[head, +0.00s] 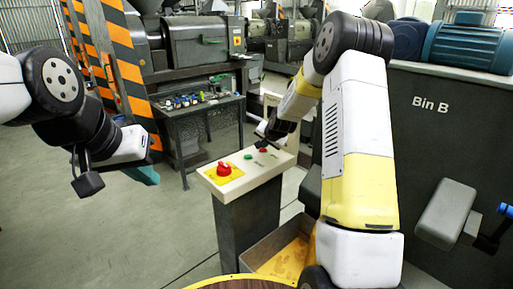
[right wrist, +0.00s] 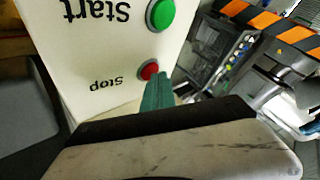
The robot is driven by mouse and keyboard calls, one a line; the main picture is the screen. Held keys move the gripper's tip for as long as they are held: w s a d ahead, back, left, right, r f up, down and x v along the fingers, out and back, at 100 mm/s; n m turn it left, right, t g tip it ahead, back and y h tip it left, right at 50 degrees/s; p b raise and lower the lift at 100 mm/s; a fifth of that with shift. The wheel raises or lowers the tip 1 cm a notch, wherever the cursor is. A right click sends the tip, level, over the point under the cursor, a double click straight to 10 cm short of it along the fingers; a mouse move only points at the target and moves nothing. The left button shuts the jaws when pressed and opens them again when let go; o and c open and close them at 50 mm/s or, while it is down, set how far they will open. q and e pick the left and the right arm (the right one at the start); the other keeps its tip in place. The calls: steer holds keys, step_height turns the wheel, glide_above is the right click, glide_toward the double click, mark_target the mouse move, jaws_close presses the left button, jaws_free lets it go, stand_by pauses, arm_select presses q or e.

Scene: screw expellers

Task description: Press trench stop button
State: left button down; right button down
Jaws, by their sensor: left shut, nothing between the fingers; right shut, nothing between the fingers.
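The control box (head: 245,178) stands on a dark pedestal. Its small red stop button (right wrist: 148,69) sits beside the upside-down "Stop" label in the right wrist view, and shows in the head view (head: 263,150). My right gripper (right wrist: 158,90) is shut and empty. Its teal fingertips are right at the red button's edge; I cannot tell whether they touch it. In the head view the dark wrist is over the panel's far end. My left gripper (head: 146,174) is shut and empty, in the air left of the box.
A green button (right wrist: 160,14) is beside the "Start" label. A large red emergency button (head: 224,168) is on a yellow plate at the panel's near end. A yellowish bin (head: 285,262) is below. A "Bin B" machine (head: 430,130) stands right; floor is clear left.

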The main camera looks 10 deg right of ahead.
mark_target(264, 150)
steer(key=shift+f, duration=0.25)
stand_by(0.3)
steer(key=shift+r, duration=0.9)
steer(key=shift+r, duration=2.5)
